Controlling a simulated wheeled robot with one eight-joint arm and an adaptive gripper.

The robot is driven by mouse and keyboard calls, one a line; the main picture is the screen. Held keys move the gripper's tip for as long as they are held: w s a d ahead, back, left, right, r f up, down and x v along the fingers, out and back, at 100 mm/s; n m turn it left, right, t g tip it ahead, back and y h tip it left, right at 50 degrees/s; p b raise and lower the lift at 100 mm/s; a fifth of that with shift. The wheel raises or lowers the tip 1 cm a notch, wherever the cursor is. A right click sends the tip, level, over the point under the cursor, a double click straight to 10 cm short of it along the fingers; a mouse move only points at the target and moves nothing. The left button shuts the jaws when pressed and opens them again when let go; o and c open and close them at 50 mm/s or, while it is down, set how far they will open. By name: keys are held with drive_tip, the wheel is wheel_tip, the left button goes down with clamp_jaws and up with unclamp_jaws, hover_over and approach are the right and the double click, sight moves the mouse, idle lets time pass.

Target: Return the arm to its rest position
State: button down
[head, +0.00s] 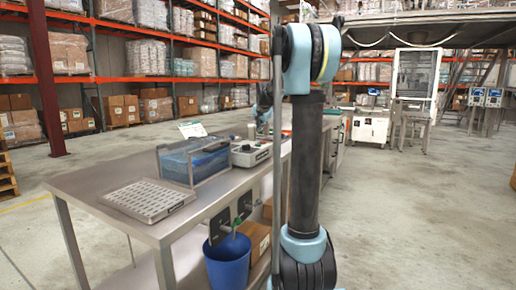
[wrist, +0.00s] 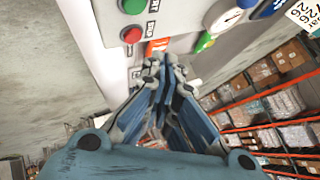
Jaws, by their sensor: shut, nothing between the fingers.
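My gripper (wrist: 158,80) is in the wrist view, its blue-grey fingers together with nothing between them. Its tips are in front of a light panel (wrist: 100,45) with a green button (wrist: 132,6) and a red button (wrist: 131,34). I cannot tell whether the tips touch the panel. In the head view my arm stands upright right of the bench, a dark link below a light-blue joint. The fingers cannot be made out there; light-blue parts show behind the arm near the bench's far end.
A steel bench (head: 80,183) holds a grey slotted tray (head: 150,200), a blue open-topped bin (head: 195,160) and a control box (head: 250,152). A blue bucket (head: 227,262) is by the bench's near side, with a carton (head: 256,238) behind. Floor at right (head: 420,220) is clear.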

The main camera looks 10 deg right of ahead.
drive_tip(key=s+f+n+g, duration=0.2)
drive_tip(key=s+f, duration=0.7)
drive_tip(key=s, duration=0.9)
drive_tip(key=s+f+n+g, duration=0.2)
drive_tip(key=s+f, duration=0.7)
drive_tip(key=s, duration=1)
drive_tip(key=s+f+n+g, duration=0.3)
drive_tip(key=s+f, duration=0.7)
drive_tip(key=s, duration=0.9)
drive_tip(key=shift+s+a+n, duration=0.25)
drive_tip(key=shift+a+n, duration=0.1)
drive_tip(key=shift+n, duration=0.75)
